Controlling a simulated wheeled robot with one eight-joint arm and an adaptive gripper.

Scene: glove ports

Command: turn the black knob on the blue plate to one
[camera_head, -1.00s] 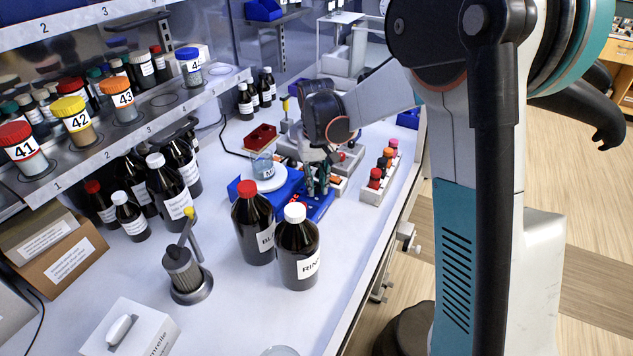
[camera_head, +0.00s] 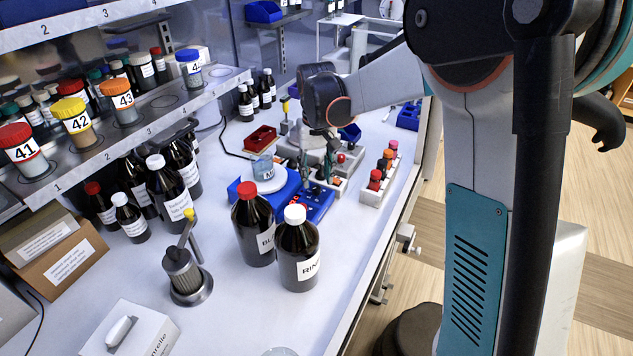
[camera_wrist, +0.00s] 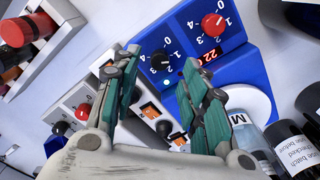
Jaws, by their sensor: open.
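The blue plate (camera_wrist: 232,60) fills the upper right of the wrist view; it also shows in the head view (camera_head: 318,207). Its black knob (camera_wrist: 160,61) has printed numbers around it, seen upside down; I cannot read its pointer surely. A red knob (camera_wrist: 213,25) and a small red display reading 22 (camera_wrist: 208,56) are beside it. My gripper (camera_wrist: 162,56) is open, with its two green-padded fingers on either side of the black knob in the picture. I cannot tell whether they reach its depth. In the head view my gripper (camera_head: 318,168) hangs over the plate's far side.
A white disk (camera_wrist: 250,100) on the blue unit bears a beaker marked M (camera_head: 262,168). Two dark bottles, red-capped (camera_head: 252,225) and white-capped (camera_head: 298,250), stand in front of the plate. A rack of coloured caps (camera_head: 378,182) is right.

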